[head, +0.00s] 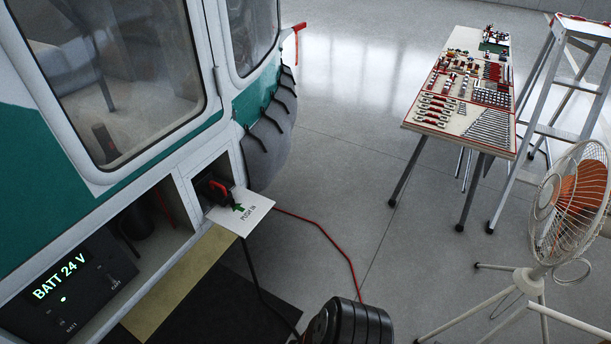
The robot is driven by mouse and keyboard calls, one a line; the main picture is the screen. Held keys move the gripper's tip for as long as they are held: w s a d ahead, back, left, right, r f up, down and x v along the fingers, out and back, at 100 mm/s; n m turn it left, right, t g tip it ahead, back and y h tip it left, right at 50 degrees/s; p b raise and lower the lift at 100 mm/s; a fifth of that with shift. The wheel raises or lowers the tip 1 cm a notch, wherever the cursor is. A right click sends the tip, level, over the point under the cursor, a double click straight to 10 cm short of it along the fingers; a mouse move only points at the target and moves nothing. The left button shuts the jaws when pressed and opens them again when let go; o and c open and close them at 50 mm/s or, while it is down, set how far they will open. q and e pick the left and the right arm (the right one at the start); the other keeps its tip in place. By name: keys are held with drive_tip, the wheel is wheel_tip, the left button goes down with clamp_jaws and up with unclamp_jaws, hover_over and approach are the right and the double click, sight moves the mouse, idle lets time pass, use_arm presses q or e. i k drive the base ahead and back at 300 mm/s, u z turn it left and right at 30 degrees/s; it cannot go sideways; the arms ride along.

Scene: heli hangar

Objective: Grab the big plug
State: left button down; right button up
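A dark plug or connector with a red part (216,190) sits in a small open bay in the helicopter's side. It is partly in shadow, and I cannot tell how far it is seated. A white card (243,212) with a green arrow and "PUSH in" lettering sticks out just below it. A dark cable (252,268) runs from under the card down to the bottom edge. A large black ribbed round object (352,322) with some orange is cut off at the bottom edge; I cannot tell what it is. Neither of my grippers is in view.
A lit "BATT 24 V" panel (68,288) is in the lower left bay. A red cable (335,245) lies on the floor. A tool table (410,122), a stepladder (548,110) and a fan (572,205) stand at right.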

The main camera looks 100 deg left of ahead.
sight(216, 192)
drive_tip(key=u, duration=0.05)
drive_tip(key=k, duration=0.35)
drive_tip(key=u, duration=3)
